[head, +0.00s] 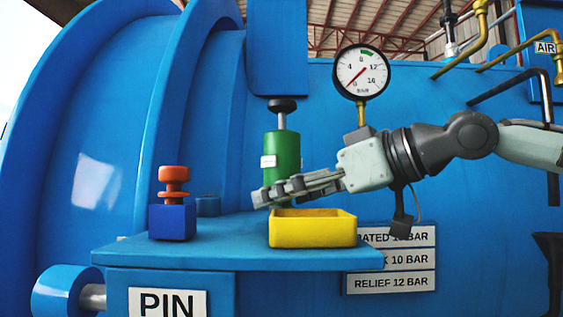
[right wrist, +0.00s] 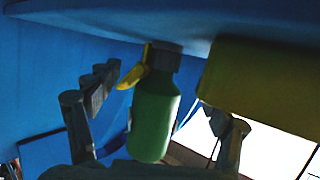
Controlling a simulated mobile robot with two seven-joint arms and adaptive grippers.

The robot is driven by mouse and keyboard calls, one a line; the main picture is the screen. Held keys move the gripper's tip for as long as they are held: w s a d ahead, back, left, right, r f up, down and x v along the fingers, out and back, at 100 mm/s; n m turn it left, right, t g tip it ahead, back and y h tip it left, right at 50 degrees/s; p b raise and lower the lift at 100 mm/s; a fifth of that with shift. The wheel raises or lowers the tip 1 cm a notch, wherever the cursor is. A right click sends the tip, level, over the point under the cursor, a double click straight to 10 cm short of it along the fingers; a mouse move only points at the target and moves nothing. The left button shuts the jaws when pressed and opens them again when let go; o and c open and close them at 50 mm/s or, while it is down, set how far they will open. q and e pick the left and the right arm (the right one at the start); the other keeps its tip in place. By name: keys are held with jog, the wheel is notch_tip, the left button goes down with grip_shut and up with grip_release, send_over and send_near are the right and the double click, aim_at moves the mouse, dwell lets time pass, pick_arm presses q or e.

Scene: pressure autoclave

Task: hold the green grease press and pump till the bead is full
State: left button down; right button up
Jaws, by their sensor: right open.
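The green grease press (head: 286,152) stands upright on the blue shelf, with a black knob on a grey rod on top and a small white label. My right gripper (head: 268,196) reaches in from the right, in front of the press's lower part and hides it. In the right wrist view, the green press (right wrist: 153,122) appears between the two spread fingers (right wrist: 152,128), with gaps on both sides. A yellow curved part (right wrist: 133,73) sits by its dark collar. I cannot make out a bead. My left gripper is not in view.
A yellow open tray (head: 313,234) stands on the shelf (head: 230,254) just below my right gripper. A blue block with an orange knob (head: 172,220) stands at the left. A pressure gauge (head: 362,72) on a brass stem rises behind my wrist.

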jog(key=shift+c, duration=0.5)
jog(key=c, duration=0.7)
jog(key=shift+s, duration=0.1)
jog(key=shift+c, duration=0.8)
jog(key=o, duration=0.5)
jog(key=shift+o, duration=1)
jog(key=shift+a, duration=0.2)
